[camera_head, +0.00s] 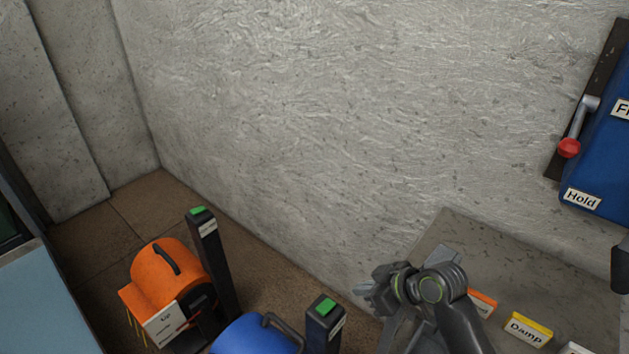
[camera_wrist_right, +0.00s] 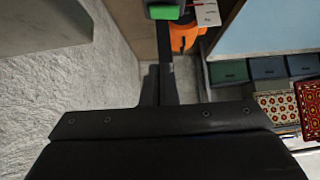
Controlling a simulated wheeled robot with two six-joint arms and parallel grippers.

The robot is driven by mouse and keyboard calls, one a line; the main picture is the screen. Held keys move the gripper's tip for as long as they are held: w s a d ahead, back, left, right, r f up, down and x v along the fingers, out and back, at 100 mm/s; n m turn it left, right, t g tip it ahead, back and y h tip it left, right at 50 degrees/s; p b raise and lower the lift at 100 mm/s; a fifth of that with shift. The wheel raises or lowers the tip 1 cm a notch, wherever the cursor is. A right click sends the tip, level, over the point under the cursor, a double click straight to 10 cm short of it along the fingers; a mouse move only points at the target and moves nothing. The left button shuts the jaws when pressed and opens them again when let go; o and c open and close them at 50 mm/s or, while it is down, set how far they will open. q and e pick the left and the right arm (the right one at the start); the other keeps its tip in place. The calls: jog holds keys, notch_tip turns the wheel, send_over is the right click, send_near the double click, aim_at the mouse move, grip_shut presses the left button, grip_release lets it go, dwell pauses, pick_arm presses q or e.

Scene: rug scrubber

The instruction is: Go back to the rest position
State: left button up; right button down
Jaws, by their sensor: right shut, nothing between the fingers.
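My right gripper (camera_head: 370,288) is low in the head view, right of centre, in front of the wall and beside a grey ledge. Its fingers are shut with nothing between them. In the right wrist view its dark body fills the lower part of the picture. My left gripper is in neither view.
A blue machine (camera_head: 252,336) and an orange machine (camera_head: 165,275) stand on the brown floor beside dark green-topped posts (camera_head: 325,325). The grey ledge (camera_head: 540,270) carries a yellow "Damp" block (camera_head: 527,330). A blue wall box (camera_head: 605,165) has a red-knobbed lever (camera_head: 569,148). Patterned rug pieces (camera_wrist_right: 277,105) show in the wrist view.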

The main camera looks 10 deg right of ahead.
jog(key=s+d+f+m+g+h, duration=0.1)
jog(key=s+d+f+m+h, duration=0.15)
jog(key=s, duration=0.55)
jog(key=s+d+f+m+g+h, duration=0.1)
jog(key=s+d+m+h, duration=0.2)
jog(key=s, duration=0.5)
jog(key=s+d+f+m+g+h, duration=0.1)
jog(key=s+d+f+m+h, duration=0.2)
jog(key=s, duration=0.5)
notch_tip(320, 180, down, 22)
jog(key=d+g+y, duration=0.2)
jog(key=d, duration=0.1)
jog(key=s+a+f, duration=0.1)
jog(key=s+f, duration=1.4)
jog(key=f, duration=0.2)
jog(key=shift+s+a+f+g, duration=0.15)
jog(key=shift+a+g, duration=0.25)
jog(key=shift+n, duration=0.25)
